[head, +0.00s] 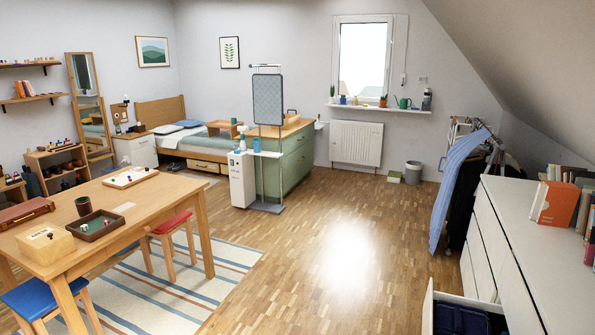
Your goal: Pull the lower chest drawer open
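A white chest of drawers (510,245) stands along the right side under the sloping wall. One of its low drawers (428,312) sticks out into the room at the bottom edge of the head view, with dark blue folded items (460,318) inside. The picture edge cuts this drawer off, so how far down the chest it sits is hard to tell. The other white fronts look shut. A green chest (297,163) with a wooden top stands farther back, and its drawers look shut. Neither of my grippers is in view.
Wooden floor (345,235) is clear in the middle. A wooden table (150,210) with stools and a striped rug (185,285) is at left. A clothes rack (460,185) stands beyond the white chest. A white stand (242,178) is beside the green chest.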

